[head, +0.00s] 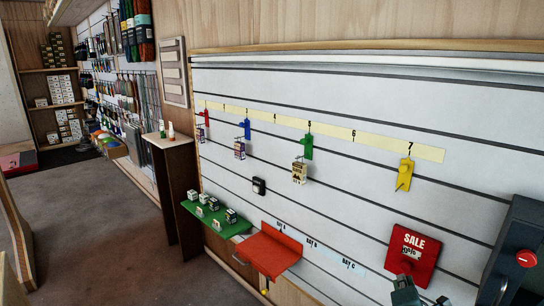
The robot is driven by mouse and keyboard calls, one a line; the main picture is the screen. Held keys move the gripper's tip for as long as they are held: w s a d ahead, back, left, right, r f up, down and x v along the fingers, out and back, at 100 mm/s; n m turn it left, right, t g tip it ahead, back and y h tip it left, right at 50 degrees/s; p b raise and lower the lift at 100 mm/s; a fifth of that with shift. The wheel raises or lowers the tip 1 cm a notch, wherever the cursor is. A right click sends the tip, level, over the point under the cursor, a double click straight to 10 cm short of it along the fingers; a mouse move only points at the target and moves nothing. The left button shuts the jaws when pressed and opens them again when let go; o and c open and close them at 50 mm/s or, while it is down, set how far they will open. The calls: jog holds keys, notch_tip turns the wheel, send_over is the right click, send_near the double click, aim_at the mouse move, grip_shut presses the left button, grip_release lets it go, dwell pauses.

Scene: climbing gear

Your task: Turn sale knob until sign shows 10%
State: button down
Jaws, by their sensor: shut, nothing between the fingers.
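The red sale sign (423,247) hangs on the white slatted wall at the lower right. It has "SALE" in white letters and a small display below them. The display's figures are too small and blurred to read. My gripper (405,287) is at the bottom of the picture, in front of the sign's lower left part. It is shut and holds nothing. I cannot tell whether my gripper touches the sign.
A red shelf (268,250) and a green shelf (213,219) with small boxes stick out from the wall to the left. A yellow numbered strip (340,136) runs above, with coloured tags and hanging packs below it. Open floor (100,230) lies at far left.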

aim_at(407, 266)
jog(key=shift+s+d+r+m, duration=0.3)
jog(key=shift+s+r+m, duration=0.15)
jog(key=shift+r, duration=0.2)
jog(key=shift+w, duration=0.15)
jog(key=shift+w+d, duration=2.4)
jog(key=shift+d, duration=0.05)
jog(key=shift+w+a+f, duration=0.1)
jog(key=shift+a+f, duration=0.05)
jog(key=shift+f, duration=0.15)
jog(key=shift+s+d+f, duration=0.25)
jog(key=shift+d+f, duration=0.1)
jog(key=shift+f, duration=0.15)
jog(key=shift+s+f, duration=0.1)
jog(key=shift+f, duration=0.3)
dwell(0.5)
jog(key=shift+d, duration=0.15)
